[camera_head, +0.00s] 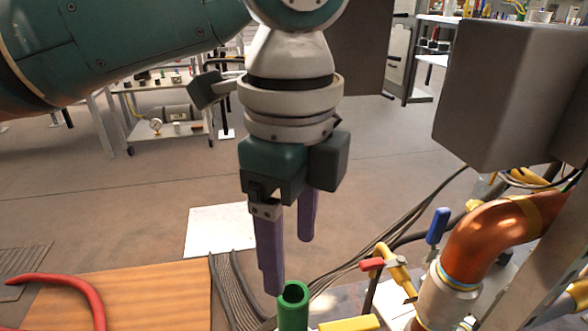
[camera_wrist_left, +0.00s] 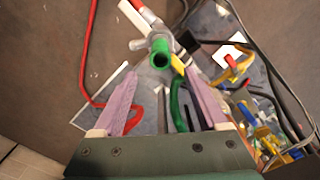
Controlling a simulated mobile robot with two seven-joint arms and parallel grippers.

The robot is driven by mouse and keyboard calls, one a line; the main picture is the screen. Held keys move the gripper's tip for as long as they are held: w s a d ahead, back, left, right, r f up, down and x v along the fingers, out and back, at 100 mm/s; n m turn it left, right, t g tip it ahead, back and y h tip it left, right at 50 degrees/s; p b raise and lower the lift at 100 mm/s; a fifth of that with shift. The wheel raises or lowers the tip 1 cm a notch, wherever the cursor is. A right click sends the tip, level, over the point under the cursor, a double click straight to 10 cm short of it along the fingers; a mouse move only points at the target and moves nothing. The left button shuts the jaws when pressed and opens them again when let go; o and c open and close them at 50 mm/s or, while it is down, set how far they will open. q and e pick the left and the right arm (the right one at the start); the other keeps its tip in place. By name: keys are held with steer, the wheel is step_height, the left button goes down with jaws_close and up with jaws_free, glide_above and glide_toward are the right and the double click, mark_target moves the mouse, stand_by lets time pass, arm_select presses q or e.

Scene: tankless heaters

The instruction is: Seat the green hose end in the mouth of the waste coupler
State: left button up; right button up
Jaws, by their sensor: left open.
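My left gripper (camera_head: 290,267) points down with its two purple fingers apart and nothing between them. A green open-topped tube (camera_head: 293,308) stands upright just below the fingertips, close to the nearer finger. In the left wrist view, the green tube (camera_wrist_left: 160,54) shows its round open mouth beyond and between the fingertips of the left gripper (camera_wrist_left: 160,75), beside a grey pipe fitting. A curved green hose (camera_wrist_left: 178,108) also shows there, nearer the right finger. I cannot tell for certain which green part is the hose end, nor identify the waste coupler. My right gripper is out of view.
A yellow handle (camera_head: 348,324) lies beside the green tube. Copper pipe (camera_head: 490,238), a red-handled valve (camera_head: 372,264) and a blue-handled valve (camera_head: 437,226) crowd the right. A red hose (camera_head: 70,284) curves over a wooden board (camera_head: 150,298) at left. Dark cables run across the floor.

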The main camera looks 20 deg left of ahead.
arm_select(q)
steer(key=s+d+f+n+t+h, duration=0.1)
steer(key=s+d+f+n+h, duration=0.35)
steer(key=s+d, duration=0.2)
steer(key=s+a+n+t+y, duration=0.1)
steer(key=s+a+n+y, duration=0.1)
steer(key=s+a+n, duration=0.3)
steer(key=s+a+f+n+t+y, duration=0.1)
steer(key=s+a+n+y, duration=0.1)
steer(key=s+a+n, duration=0.3)
steer(key=a+n, duration=0.2)
steer(key=a, duration=0.2)
steer(key=shift+a+f+t, duration=0.15)
steer(key=shift+a+t, duration=0.15)
steer(key=shift+w, duration=0.1)
